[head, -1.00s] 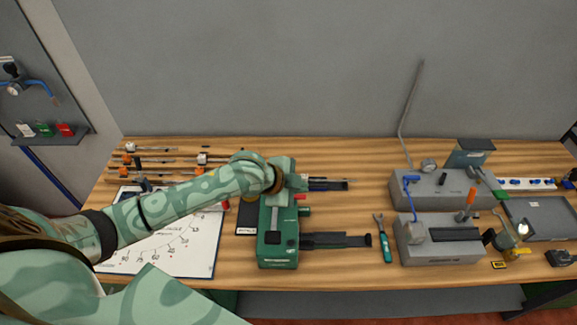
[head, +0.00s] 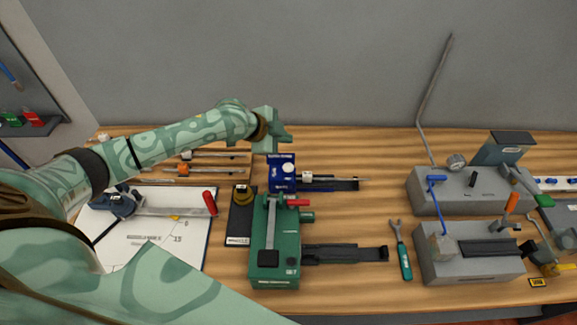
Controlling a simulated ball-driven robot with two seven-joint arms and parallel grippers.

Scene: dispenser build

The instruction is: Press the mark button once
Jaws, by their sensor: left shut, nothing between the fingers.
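A blue block (head: 281,184) with a round white spot on its upper face stands behind the green box. The green box (head: 275,245) has a grey lever, a black square on top, and red and green knobs at its right side. I cannot read which part is labelled as the mark button. My left gripper (head: 284,138) is shut and empty. In the picture it is just above and behind the blue block, apparently raised clear of it. My right gripper is out of view.
A paper sheet (head: 180,245) with a red-handled tool lies further left. A green-handled wrench (head: 402,255) and grey fixtures (head: 470,250) are at right. Rods lie behind.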

